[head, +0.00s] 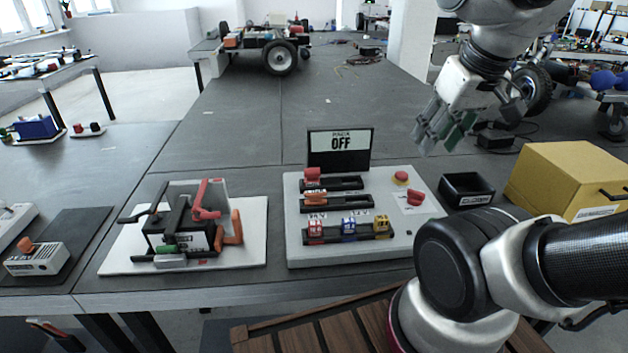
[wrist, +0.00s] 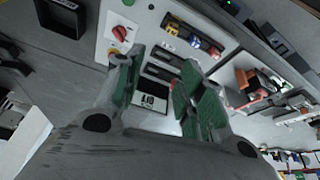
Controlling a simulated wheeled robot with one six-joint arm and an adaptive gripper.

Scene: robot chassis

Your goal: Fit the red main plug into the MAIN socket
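A red plug (head: 312,174) sits at the left end of the upper black rail (head: 345,183) on a light grey panel. An orange plug (head: 315,197) sits at the left end of the rail in front of it. I cannot read which socket is marked MAIN. In the wrist view my gripper (wrist: 157,88) is open and empty, fingers spread over the display (wrist: 150,101). The right finger partly hides the rails' plug end there.
Red, blue and yellow blocks (head: 349,226) fill the front rail. A red stop button (head: 401,178) and red rotary switch (head: 415,197) are on the panel's right. A black tray (head: 467,188) and yellow box (head: 570,178) stand right; a clamp fixture (head: 185,225) stands left.

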